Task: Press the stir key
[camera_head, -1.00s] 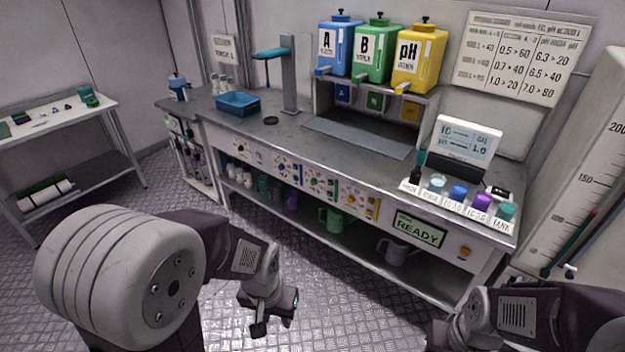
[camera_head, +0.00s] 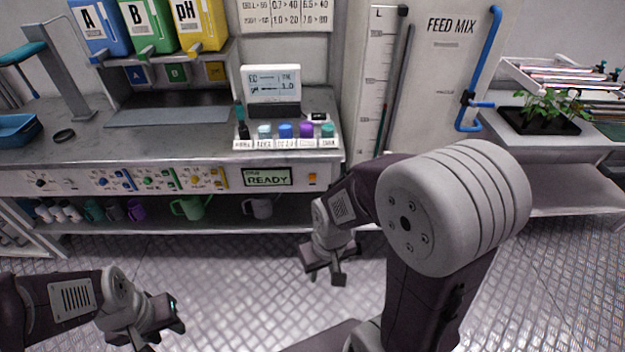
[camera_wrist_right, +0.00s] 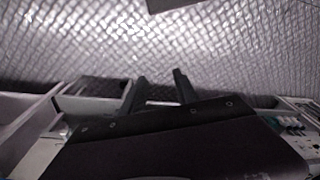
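No key with a readable stir label shows. The bench's front panel (camera_head: 125,180) carries several small knobs and coloured buttons, their labels too small to read. A green READY screen (camera_head: 266,177) sits at its right end, with a small orange button (camera_head: 312,179) beside it. My right gripper (camera_head: 324,277) is open and empty, low over the floor in front of the bench; its two separated fingers also show in the right wrist view (camera_wrist_right: 160,92). My left gripper (camera_head: 163,333) is at the bottom left, its fingers apart and empty, away from the bench.
Bottles in a labelled rack (camera_head: 287,143) and a meter (camera_head: 272,90) stand on the bench. Blue, green and yellow tanks (camera_head: 150,25) are above it. A FEED MIX tank (camera_head: 445,65) stands right of the bench, then a plant tray (camera_head: 540,125). The floor before the bench is clear.

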